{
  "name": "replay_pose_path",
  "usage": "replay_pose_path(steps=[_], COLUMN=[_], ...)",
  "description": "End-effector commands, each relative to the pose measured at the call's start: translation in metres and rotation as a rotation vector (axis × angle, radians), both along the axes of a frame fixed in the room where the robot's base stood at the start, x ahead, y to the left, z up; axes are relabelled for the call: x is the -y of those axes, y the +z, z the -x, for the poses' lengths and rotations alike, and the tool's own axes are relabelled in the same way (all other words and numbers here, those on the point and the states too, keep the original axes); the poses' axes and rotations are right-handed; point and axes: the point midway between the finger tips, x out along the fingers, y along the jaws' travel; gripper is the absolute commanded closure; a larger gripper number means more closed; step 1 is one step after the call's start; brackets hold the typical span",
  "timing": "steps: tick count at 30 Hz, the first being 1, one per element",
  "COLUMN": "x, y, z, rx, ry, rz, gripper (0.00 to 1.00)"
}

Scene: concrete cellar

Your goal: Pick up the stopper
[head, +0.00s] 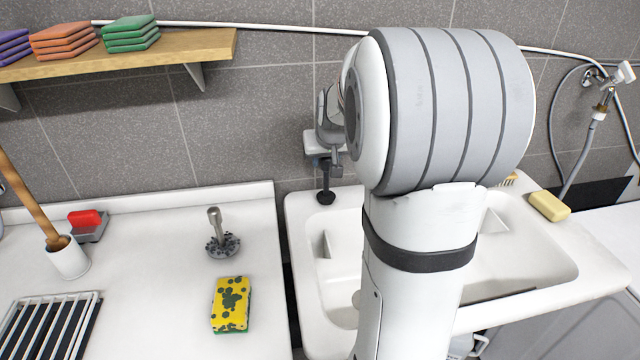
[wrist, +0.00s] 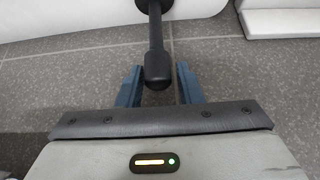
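The stopper (head: 326,196) is black, with a thin stem, a rounded knob and a round base. It stands upright on the back left rim of the white sink in the head view. In the wrist view the stopper's knob (wrist: 157,70) lies between the two blue fingers of my gripper (wrist: 158,86), with a gap on each side. In the head view my arm covers much of the sink, and the gripper partly hides the stopper's top.
The sink (head: 335,290) is right of the white counter (head: 150,310). A metal-handled speckled disc (head: 222,244) and a yellow sponge (head: 231,305) lie on the counter. Soap (head: 549,205) sits on the right rim. A wooden shelf (head: 110,58) and the tiled wall are behind.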

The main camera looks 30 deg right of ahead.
Motion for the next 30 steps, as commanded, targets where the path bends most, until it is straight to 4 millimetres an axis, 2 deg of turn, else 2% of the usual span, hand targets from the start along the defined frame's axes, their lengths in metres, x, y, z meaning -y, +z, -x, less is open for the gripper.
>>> replay_pose_path(steps=[1,12,24,26,30], x=[0.000,0.000,0.001,0.001,0.001], y=[0.000,0.000,0.003,0.008,0.032], z=[0.000,0.000,0.000,0.000,0.000], rx=[0.000,0.000,0.002,0.003,0.006], ry=[0.000,-0.001,-0.001,-0.001,-0.001], rz=[0.000,0.000,0.001,0.001,0.002], gripper=[0.72,1.00,1.00,1.00,1.00])
